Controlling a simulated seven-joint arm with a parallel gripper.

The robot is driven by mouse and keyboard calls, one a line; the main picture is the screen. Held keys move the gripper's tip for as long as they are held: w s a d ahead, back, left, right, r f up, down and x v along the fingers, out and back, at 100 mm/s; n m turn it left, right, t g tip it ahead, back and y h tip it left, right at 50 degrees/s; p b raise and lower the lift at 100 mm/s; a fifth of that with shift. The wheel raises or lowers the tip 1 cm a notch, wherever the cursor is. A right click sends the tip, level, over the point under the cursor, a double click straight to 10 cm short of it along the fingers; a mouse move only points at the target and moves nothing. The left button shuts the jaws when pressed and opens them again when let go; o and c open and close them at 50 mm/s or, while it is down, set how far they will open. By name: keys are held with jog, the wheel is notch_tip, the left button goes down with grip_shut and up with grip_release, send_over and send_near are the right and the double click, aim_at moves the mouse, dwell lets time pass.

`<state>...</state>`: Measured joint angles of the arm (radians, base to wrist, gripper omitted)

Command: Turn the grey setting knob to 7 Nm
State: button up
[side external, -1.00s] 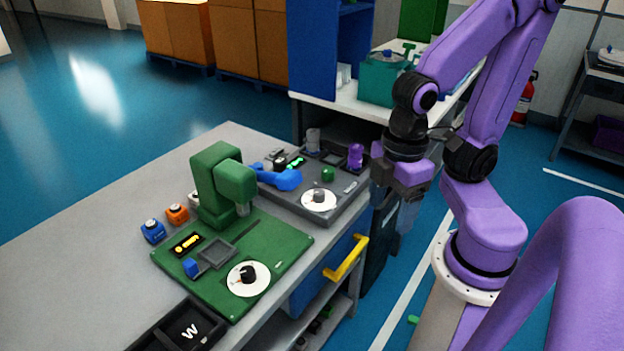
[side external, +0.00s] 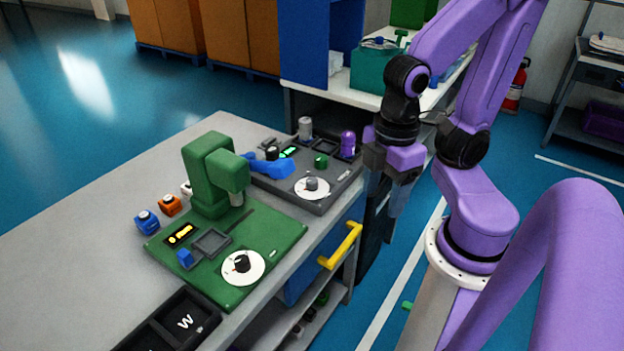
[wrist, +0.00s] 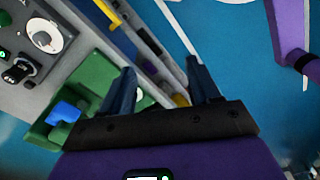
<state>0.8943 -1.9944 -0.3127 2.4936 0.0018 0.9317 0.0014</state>
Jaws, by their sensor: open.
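The grey setting knob (side external: 311,183) sits on a white dial (side external: 301,193) on the dark grey panel (side external: 333,198) at the far end of the bench. In the wrist view the grey knob (wrist: 42,40) shows on its white dial at the upper left. The dial's numbers are too small to read. My gripper (side external: 388,206) hangs with fingers down to the right of the panel, beyond the bench edge and clear of the knob. In the wrist view my gripper (wrist: 160,68) is open, with nothing between its fingers.
A blue tool (side external: 268,166), green knob (side external: 320,161) and purple cylinder (side external: 348,143) stand around the dial. The nearer green station (side external: 275,243) has a black knob (side external: 242,263) on its own dial. A yellow handle (side external: 342,246) juts from the bench front.

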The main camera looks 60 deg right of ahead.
notch_tip(320, 180, up, 5)
jog(key=w, duration=0.1)
jog(key=w+d+r+m+g+h, duration=0.1)
jog(key=w+r+m+h, duration=0.15)
jog(key=w, duration=1.75)
jog(key=w+d+f+g, duration=0.1)
jog(key=w+d+f, duration=0.1)
jog(key=w+d, duration=0.35)
jog(key=m+g+h, duration=0.1)
send_over(312, 180)
jog(key=w+a, duration=0.5)
notch_tip(312, 180, down, 10)
jog(key=x, duration=1.7)
jog(key=shift+s+r, duration=0.15)
jog(key=shift+s, duration=0.1)
